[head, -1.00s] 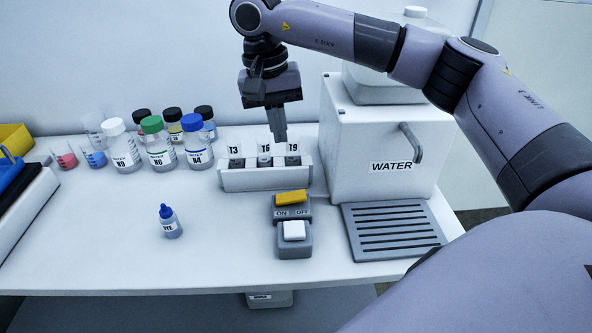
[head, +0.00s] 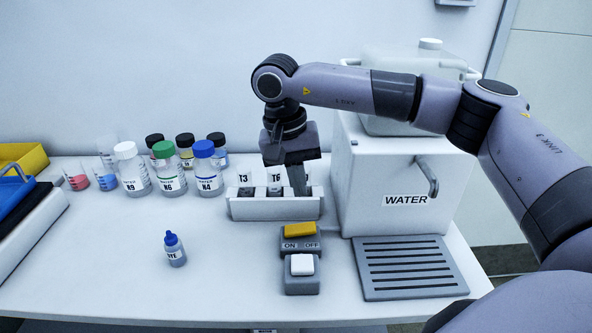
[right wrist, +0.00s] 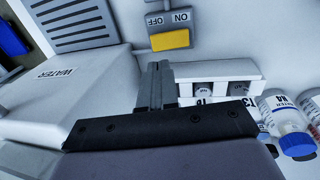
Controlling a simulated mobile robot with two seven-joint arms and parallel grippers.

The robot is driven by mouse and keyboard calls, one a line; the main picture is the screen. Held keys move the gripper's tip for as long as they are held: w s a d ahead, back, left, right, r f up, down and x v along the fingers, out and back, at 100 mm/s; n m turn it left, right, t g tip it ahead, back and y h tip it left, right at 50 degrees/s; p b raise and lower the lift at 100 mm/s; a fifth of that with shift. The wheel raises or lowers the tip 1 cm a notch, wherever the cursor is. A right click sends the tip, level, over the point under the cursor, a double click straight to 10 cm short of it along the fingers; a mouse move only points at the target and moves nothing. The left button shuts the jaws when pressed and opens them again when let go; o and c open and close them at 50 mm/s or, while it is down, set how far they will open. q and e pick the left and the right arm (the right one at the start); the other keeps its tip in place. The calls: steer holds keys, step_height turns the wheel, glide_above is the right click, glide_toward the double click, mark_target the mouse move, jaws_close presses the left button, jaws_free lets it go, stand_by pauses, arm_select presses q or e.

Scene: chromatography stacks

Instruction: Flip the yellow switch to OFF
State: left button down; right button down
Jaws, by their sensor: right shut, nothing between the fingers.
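The yellow switch (head: 300,230) is a rocker on a grey base, with ON printed at the left and OFF at the right of its plate (head: 301,246). It also shows in the right wrist view (right wrist: 170,40), beyond my fingertips. I cannot tell clearly which side of it is pressed. My right gripper (head: 299,192) is shut and empty, pointing down behind the switch and in front of the T9 tube. In the right wrist view its closed fingers (right wrist: 155,70) are apart from the switch. My left gripper is not in view.
A white tube rack (head: 270,209) stands just behind the switch, close to my fingers. A white button (head: 302,265) is in front of it. The WATER dispenser (head: 385,170) and drip grate (head: 410,268) are at the right. A dye bottle (head: 175,252) stands at the left, with bottles (head: 170,172) behind.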

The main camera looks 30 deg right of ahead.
mark_target(307, 228)
steer(key=f, duration=0.3)
steer(key=d+f, duration=0.1)
steer(key=f, duration=0.4)
steer(key=shift+s+d+f, duration=0.15)
steer(key=shift+s+f, duration=0.15)
steer(key=shift+s, duration=0.05)
steer(key=shift+s+d+f+b, duration=0.1)
steer(key=shift+f+b, duration=0.3)
steer(key=shift+b, duration=0.05)
steer(key=shift+y, duration=0.4)
steer(key=shift+s, duration=0.1)
